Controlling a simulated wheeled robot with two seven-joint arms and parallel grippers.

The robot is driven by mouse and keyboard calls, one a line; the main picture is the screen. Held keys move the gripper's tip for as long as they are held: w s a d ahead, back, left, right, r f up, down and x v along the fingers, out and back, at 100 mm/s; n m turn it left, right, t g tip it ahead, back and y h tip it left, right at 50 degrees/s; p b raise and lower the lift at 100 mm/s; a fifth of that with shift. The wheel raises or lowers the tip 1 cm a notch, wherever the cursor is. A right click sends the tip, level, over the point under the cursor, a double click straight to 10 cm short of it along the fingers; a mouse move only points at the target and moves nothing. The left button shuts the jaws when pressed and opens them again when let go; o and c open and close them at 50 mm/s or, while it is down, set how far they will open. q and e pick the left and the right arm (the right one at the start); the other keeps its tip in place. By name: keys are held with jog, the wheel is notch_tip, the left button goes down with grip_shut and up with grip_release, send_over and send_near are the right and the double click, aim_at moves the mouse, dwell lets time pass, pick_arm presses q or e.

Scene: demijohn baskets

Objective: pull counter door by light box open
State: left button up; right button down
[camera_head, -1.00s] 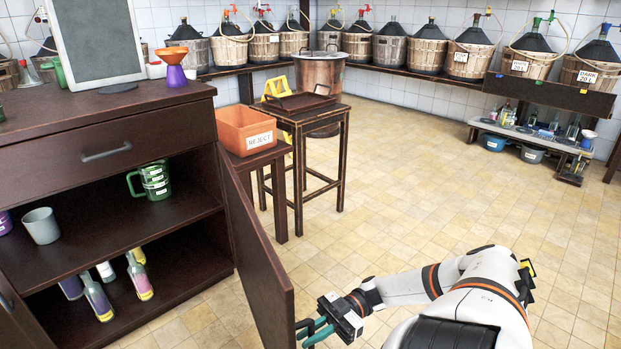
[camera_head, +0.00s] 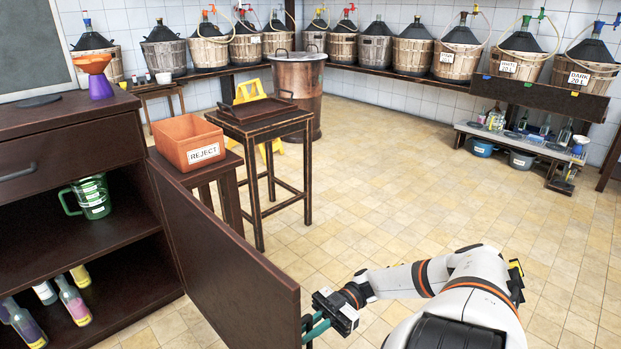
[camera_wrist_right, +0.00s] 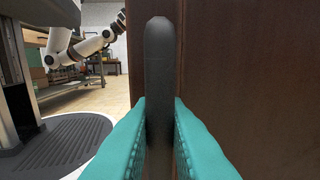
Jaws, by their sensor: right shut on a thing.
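The dark wood counter door (camera_head: 222,262) stands swung open from the counter (camera_head: 70,135), its free edge toward the lower middle of the head view. My right gripper (camera_head: 312,327) is at that free edge, on the door's outer side. In the right wrist view, its teal fingers (camera_wrist_right: 158,145) are shut on the dark door handle (camera_wrist_right: 159,80), one finger on each side. The door's face (camera_wrist_right: 240,70) fills the right of that view. My left gripper is not in view.
An orange REJECT bin (camera_head: 188,143) sits on a low stand just behind the door. A dark side table (camera_head: 262,122) with a tray stands beyond it. Open shelves hold a green mug (camera_head: 92,196) and bottles (camera_head: 74,300). The tiled floor (camera_head: 400,190) to the right is clear.

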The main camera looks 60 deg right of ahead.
jog(key=shift+s+f, duration=0.1)
jog(key=c, duration=1.5)
grip_release()
jog(key=shift+d, duration=0.1)
